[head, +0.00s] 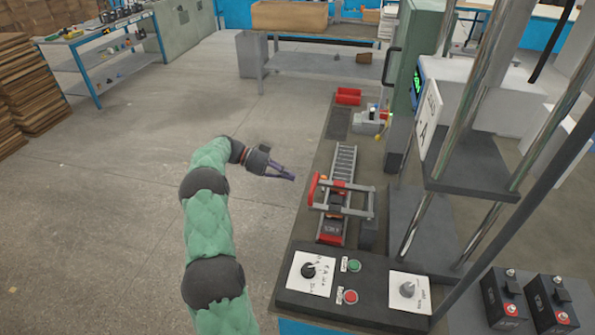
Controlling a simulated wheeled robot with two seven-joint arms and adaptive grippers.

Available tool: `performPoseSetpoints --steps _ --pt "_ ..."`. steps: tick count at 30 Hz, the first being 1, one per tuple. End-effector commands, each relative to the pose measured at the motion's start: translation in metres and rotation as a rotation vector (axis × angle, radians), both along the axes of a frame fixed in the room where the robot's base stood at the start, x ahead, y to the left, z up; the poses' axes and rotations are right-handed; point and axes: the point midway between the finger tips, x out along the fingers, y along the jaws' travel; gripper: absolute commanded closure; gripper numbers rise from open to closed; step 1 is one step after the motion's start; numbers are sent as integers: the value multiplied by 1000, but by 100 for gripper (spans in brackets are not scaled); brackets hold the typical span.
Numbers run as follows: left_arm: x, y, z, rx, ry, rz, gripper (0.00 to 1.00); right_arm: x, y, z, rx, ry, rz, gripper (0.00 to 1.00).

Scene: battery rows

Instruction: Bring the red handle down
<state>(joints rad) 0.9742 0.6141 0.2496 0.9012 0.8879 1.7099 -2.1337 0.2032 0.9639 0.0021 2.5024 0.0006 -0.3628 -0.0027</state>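The red handle (314,189) is an upright red bar on the left side of a grey metal frame, which stands over a narrow roller track (343,165) on the bench. A red-ended block with dark markings (330,231) sits at the near end of the track, below the frame. My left gripper (292,178) is left of the handle, apart from it, with its fingers pointing right toward it. Its fingertips appear to come together, with nothing held between them. My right gripper is out of view.
A control panel (352,285) with knobs and green and red buttons fills the bench's near end. Shiny posts and a dark shelf (472,170) stand right of the track. Black batteries (502,298) are at lower right. A red tray (348,96) lies farther back.

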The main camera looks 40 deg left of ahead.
Motion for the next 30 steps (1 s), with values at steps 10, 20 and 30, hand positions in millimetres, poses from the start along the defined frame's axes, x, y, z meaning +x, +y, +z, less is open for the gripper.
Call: performPoseSetpoints --steps 10,20,30 --pt "-18 30 -19 2 -1 2 100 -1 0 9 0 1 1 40" --pt "-19 32 -21 2 -1 2 100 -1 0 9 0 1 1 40" --pt "-19 32 -21 2 -2 1 100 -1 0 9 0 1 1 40"
